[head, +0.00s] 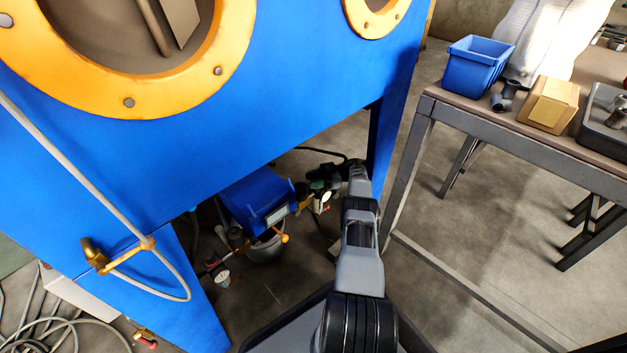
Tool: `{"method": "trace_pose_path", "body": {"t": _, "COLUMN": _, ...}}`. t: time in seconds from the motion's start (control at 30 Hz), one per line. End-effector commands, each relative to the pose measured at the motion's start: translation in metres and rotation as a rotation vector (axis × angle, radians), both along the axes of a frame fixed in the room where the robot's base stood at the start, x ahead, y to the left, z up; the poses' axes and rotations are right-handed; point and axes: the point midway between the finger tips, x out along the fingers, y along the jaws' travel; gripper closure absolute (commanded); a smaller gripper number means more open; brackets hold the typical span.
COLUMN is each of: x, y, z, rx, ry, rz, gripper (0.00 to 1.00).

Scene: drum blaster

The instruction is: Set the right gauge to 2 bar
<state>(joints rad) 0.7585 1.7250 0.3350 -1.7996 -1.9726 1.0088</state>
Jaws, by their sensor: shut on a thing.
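The right gauge (325,197), a small round gauge with a pale face, sits low under the blue blasting cabinet, beside the fittings right of the blue box. Its needle and numbers are too small to read. My gripper (322,178) is at the end of my arm, just above this gauge, and is shut on what seems to be the regulator knob there. The knob is mostly hidden by the dark gripper parts. A second gauge (222,277) with a white face is lower left, apart from my gripper.
The blue cabinet (280,70) overhangs the fittings, and its leg (381,140) stands close right of my arm. A blue box (256,198) is left of the gripper. A workbench (450,100) with a blue bin (477,64) stands right. Open floor lies between.

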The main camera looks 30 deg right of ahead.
Motion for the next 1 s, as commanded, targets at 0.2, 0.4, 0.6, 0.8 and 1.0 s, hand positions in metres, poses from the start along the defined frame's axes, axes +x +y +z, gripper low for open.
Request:
{"method": "trace_pose_path", "body": {"t": 0.2, "x": 0.0, "y": 0.002, "z": 0.0, "rx": 0.003, "ry": 0.0, "rz": 0.005, "gripper": 0.57}}
{"method": "trace_pose_path", "body": {"t": 0.4, "x": 0.0, "y": 0.0, "z": 0.0, "rx": 0.002, "ry": 0.0, "rz": 0.001, "gripper": 0.38}}
{"method": "trace_pose_path", "body": {"t": 0.6, "x": 0.0, "y": -0.001, "z": 0.0, "rx": 0.001, "ry": 0.0, "rz": -0.001, "gripper": 0.36}}
{"method": "trace_pose_path", "body": {"t": 0.8, "x": 0.0, "y": -0.001, "z": 0.011, "rx": -0.001, "ry": -0.002, "rz": -0.001, "gripper": 0.36}}
{"method": "trace_pose_path", "body": {"t": 1.0, "x": -0.002, "y": 0.001, "z": 0.043, "rx": 0.003, "ry": 0.002, "rz": 0.0, "gripper": 0.36}}
